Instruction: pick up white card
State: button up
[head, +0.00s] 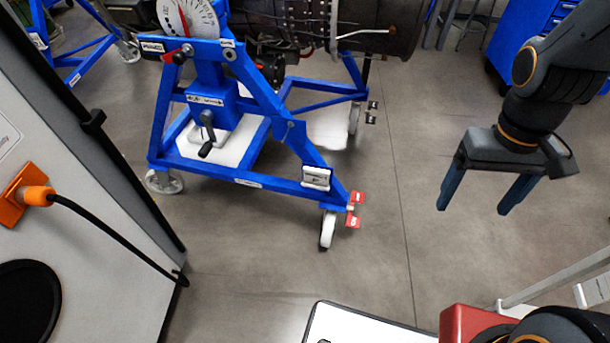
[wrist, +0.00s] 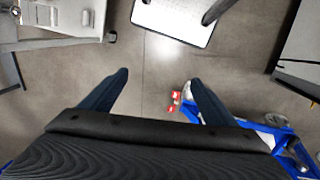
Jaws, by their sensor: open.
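A small white card (head: 316,178) with dark print sits on the lower front leg of the blue turbine stand (head: 250,180) in the head view. I cannot tell how it is attached. My gripper (head: 476,208) hangs open and empty to the right of the card, well apart from it, with its two dark blue fingers spread and pointing down. In the wrist view the open fingers (wrist: 158,82) show bare floor between them. Part of the blue stand (wrist: 245,124) shows there at the lower right, but I cannot make out the card.
Red caster pedals (head: 355,210) stick out from the stand's front corner. A white dark-edged panel (head: 360,327) lies at the bottom; it also shows in the wrist view (wrist: 180,14). A pale cabinet (head: 90,250) stands left. Floor between stand and gripper is clear.

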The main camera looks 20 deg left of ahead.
jog(key=o, duration=0.4)
notch_tip(320, 180, down, 7)
jog(key=n+h+b, duration=0.1)
jog(key=n+b, duration=0.1)
jog(key=n+g+h+b, duration=0.1)
jog(key=b, duration=0.1)
jog(key=shift+s+a+f+n, duration=0.1)
jog(key=shift+a+n, duration=0.05)
jog(key=shift+n, duration=0.25)
jog(key=w+a+f+n+t+h+b, duration=0.1)
jog(key=w+f+n+t+h+b, duration=0.2)
jog(key=w+f+n+h+b, duration=0.7)
jog(key=w+a+f+n+t+y+b, duration=0.3)
jog(key=w+a+f+n+t+b, duration=0.6)
jog(key=a+b, duration=0.25)
jog(key=n+t+y+b, duration=0.8)
jog(key=n+y+b, duration=0.35)
jog(key=b, duration=0.25)
send_near(316, 172)
jog(key=shift+h, duration=0.35)
jog(key=w, duration=0.8)
jog(key=shift+a+r, duration=0.25)
jog(key=shift+a, duration=0.15)
jog(key=shift+p, duration=0.3)
jog(key=c, duration=1.1)
